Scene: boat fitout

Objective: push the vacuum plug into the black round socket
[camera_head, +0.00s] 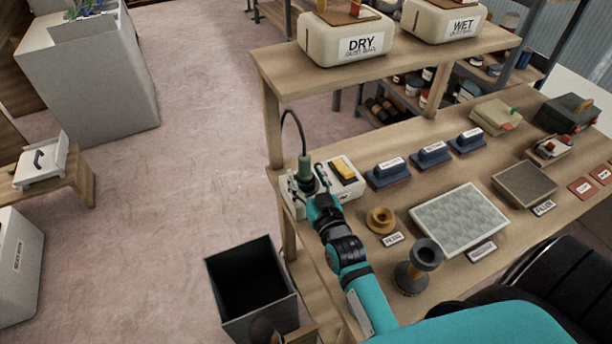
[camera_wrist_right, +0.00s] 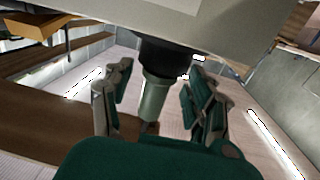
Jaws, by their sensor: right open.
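The vacuum plug (camera_head: 304,169) is a grey-green cylinder with a black cable rising from its top. It stands upright at the left end of a white unit (camera_head: 346,190) on the bench's near-left corner. My right gripper (camera_head: 307,184) is at the plug. In the right wrist view the plug (camera_wrist_right: 155,98) lies between the spread fingers of my right gripper (camera_wrist_right: 158,105), which look clear of it. The plug's end meets the black round socket (camera_wrist_right: 165,58) on the pale unit; I cannot tell how deep it sits.
A yellow switch (camera_head: 344,171) sits on the white unit. Several blue sanding blocks (camera_head: 389,172), a brown ring (camera_head: 381,219) and a pale abrasive sheet (camera_head: 458,219) lie on the bench. A dark open bin (camera_head: 292,304) stands on the floor below.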

